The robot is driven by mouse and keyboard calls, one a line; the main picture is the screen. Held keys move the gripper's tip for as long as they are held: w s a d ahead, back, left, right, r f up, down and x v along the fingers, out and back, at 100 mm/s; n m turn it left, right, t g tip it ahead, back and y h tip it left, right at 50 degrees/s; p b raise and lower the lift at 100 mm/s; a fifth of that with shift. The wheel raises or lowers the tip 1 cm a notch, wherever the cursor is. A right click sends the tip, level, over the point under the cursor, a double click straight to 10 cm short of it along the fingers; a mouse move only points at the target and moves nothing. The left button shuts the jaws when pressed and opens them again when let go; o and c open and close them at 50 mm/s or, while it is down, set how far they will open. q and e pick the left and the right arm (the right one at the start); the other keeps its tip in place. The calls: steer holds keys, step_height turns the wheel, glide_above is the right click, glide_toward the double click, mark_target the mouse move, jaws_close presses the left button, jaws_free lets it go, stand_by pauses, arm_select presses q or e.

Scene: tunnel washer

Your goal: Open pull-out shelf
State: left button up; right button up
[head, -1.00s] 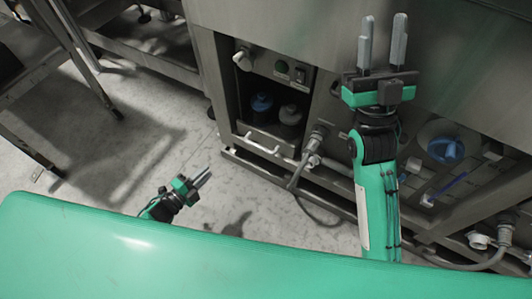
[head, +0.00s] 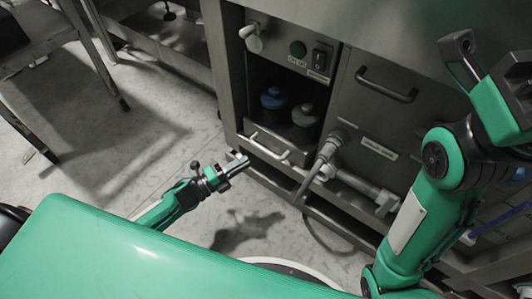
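The pull-out shelf is the low bay under the switch panel, with a pale bar handle (head: 266,150) across its front. It is pushed in, and a blue-capped bottle (head: 273,98) and a grey-capped bottle (head: 306,115) stand in it. My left gripper (head: 240,163) is just left of the handle, fingers pointing toward it. Its fingers look slightly apart and empty; I see no contact with the handle. My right gripper (head: 484,58) is at the upper right, partly cut off by the picture edge. Its visible finger stands at the outer end of the palm, holding nothing visible.
A panel with a dark handle (head: 386,84) is right of the bay. A hose with a metal connector (head: 328,150) hangs just right of the shelf handle and loops to the floor. A metal table frame (head: 95,60) stands at the left. The floor between is clear.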

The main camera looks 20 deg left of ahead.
mark_target(265, 149)
arm_select(q)
steer(key=b+x, duration=0.2)
steer(key=x, duration=0.6)
steer(key=shift+w+d+b, duration=0.25)
steer(key=shift+w+b, duration=0.05)
steer(key=shift+b, duration=0.1)
jaws_close()
